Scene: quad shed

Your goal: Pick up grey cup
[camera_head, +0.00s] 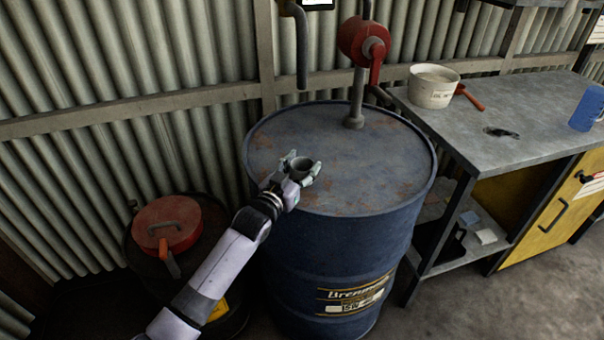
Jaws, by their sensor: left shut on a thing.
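The grey cup (301,165) is small and dark grey, and sits between the fingers of my left gripper (301,173). The gripper is shut on the cup, over the top of the blue drum (350,180). The cup looks upright, with its round opening facing up. I cannot tell whether its base touches the drum top. The fingers and wrist hide the lower part of the cup. My right gripper is not in view.
A red hand pump (362,42) rises from the drum's back. A smaller drum with a red lid (166,222) stands at the left. The workbench (530,120) at the right holds a white tub (433,88) and a blue jug (587,108). The drum top's right side is clear.

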